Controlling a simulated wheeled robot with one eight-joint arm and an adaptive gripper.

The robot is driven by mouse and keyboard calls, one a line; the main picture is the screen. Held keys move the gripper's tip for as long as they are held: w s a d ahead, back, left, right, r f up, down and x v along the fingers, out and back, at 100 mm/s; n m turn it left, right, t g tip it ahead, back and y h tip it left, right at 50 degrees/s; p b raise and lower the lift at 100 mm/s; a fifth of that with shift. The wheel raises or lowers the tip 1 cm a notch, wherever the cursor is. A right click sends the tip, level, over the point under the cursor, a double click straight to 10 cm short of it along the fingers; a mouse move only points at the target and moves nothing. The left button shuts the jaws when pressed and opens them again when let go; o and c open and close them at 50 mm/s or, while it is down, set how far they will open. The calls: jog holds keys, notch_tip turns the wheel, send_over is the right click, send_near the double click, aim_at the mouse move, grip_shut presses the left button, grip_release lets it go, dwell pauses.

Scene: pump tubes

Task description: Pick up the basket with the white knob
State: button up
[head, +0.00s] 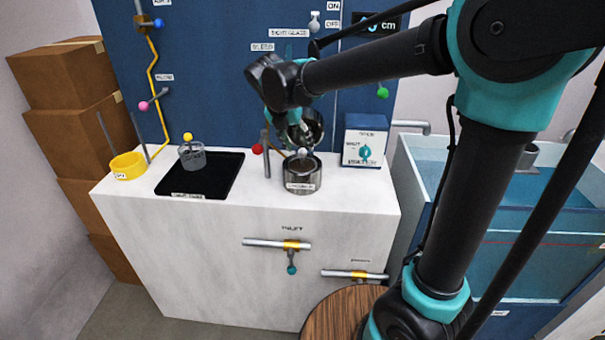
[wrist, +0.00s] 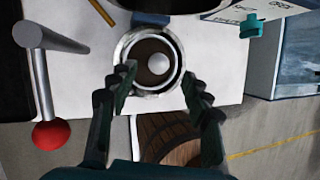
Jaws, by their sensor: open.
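The white knob (head: 302,152) stands above the round metal strainer housing (head: 302,180) on the white counter. In the wrist view the white knob (wrist: 159,61) sits over the dark middle of the ringed metal opening (wrist: 122,45). The basket's body under the knob is hard to make out. My gripper (head: 303,143) is above the housing, pointing down. In the wrist view my gripper (wrist: 160,78) is open, with one finger on each side of the knob and a gap to both.
A red-knobbed lever (wrist: 50,134) stands close left of the housing. A basket with a yellow knob (head: 188,137) is on a black tray (head: 212,181), near a yellow ring (head: 128,167). A blue and white box (head: 364,143) stands right. A wooden barrel (wrist: 168,143) is below.

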aim_at(301, 150)
jog(key=shift+x, duration=2.7)
jog(key=shift+w+a, duration=0.1)
jog(key=shift+a, duration=0.05)
jog(key=shift+c, duration=0.5)
grip_shut()
